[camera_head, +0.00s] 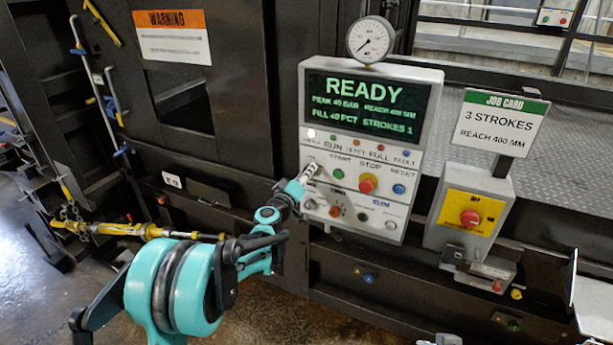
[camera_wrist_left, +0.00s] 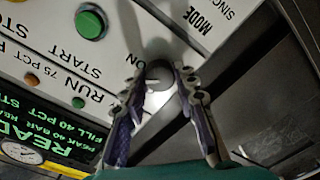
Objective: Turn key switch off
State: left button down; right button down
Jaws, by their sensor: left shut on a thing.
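The grey control panel (camera_head: 405,215) stands upright in the head view, its screen (camera_head: 368,101) lit with READY. My left gripper (camera_head: 310,170) reaches its left edge beside the START row. In the left wrist view, the key switch (camera_wrist_left: 158,74) is a dark round piece with a light key-like bar, between the two fingertips of my left gripper (camera_wrist_left: 159,78). The fingers are closed on it. The lettering ON shows beside it. In the head view my fingers hide most of the switch, and its exact angle is hard to tell. My right gripper is not identifiable.
A green START button (camera_head: 338,174), a red stop button (camera_head: 367,184) and a blue RESET button (camera_head: 398,189) are close by. A pressure gauge (camera_head: 370,39) tops the panel. A yellow emergency-stop box (camera_head: 470,215) and job card (camera_head: 499,124) stand to the right.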

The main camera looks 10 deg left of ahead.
pick_arm(q)
jog(key=n+b, duration=0.3)
jog(key=n, duration=0.6)
jog(key=shift+n+g+b, duration=0.3)
jog(key=shift+b, duration=0.1)
dwell(0.4)
jog(key=c, duration=1.2)
grip_release()
jog(key=shift+o, duration=0.2)
jog(key=v, duration=1.2)
